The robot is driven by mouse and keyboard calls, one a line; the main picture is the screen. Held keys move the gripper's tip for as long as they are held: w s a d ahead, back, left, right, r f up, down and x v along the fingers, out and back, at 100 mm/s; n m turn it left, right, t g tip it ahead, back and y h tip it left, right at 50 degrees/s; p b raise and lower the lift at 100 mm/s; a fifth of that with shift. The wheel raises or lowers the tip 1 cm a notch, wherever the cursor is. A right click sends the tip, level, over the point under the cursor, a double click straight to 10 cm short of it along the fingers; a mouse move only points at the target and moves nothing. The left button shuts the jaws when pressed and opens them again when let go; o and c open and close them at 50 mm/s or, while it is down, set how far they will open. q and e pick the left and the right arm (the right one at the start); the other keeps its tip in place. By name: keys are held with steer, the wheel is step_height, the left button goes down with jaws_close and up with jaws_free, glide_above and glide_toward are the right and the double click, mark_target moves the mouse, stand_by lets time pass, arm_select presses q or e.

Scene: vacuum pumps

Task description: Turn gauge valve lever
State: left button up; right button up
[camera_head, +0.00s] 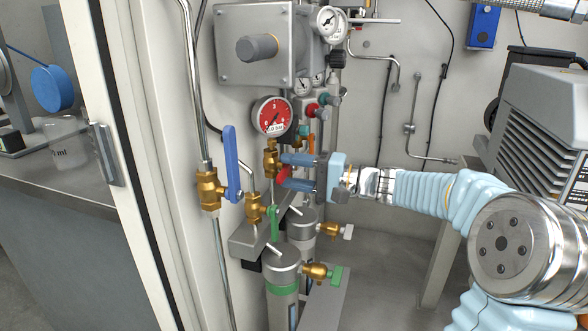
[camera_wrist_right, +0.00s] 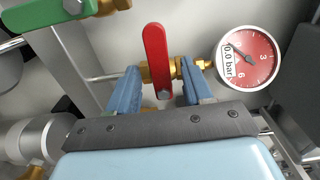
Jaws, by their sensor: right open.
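The red gauge valve lever (camera_head: 283,175) sits on a brass valve (camera_head: 270,157) below a red-faced pressure gauge (camera_head: 273,116). My right gripper (camera_head: 289,171) reaches in from the right, its blue fingers open, one above and one below the lever in the head view. In the right wrist view the red lever (camera_wrist_right: 156,60) stands between the two spread fingers of the gripper (camera_wrist_right: 158,72), with gaps on both sides. The gauge (camera_wrist_right: 248,58) there reads 0.0 bar. My left gripper is not in view.
A blue-handled valve (camera_head: 231,165) stands left of the gauge valve. A green lever (camera_head: 274,222) is just below; it also shows in the right wrist view (camera_wrist_right: 45,22). Grey cylinders with brass fittings (camera_head: 283,265) stand beneath. A pump housing (camera_head: 545,120) is at right.

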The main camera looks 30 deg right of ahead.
steer(key=shift+s+d, duration=0.1)
steer(key=shift+b+v, duration=0.35)
steer(key=shift+v, duration=0.5)
steer(key=shift+s+d, duration=0.3)
steer(key=shift+s, duration=0.05)
steer(key=b+v, duration=0.1)
steer(key=v, duration=0.4)
stand_by(0.4)
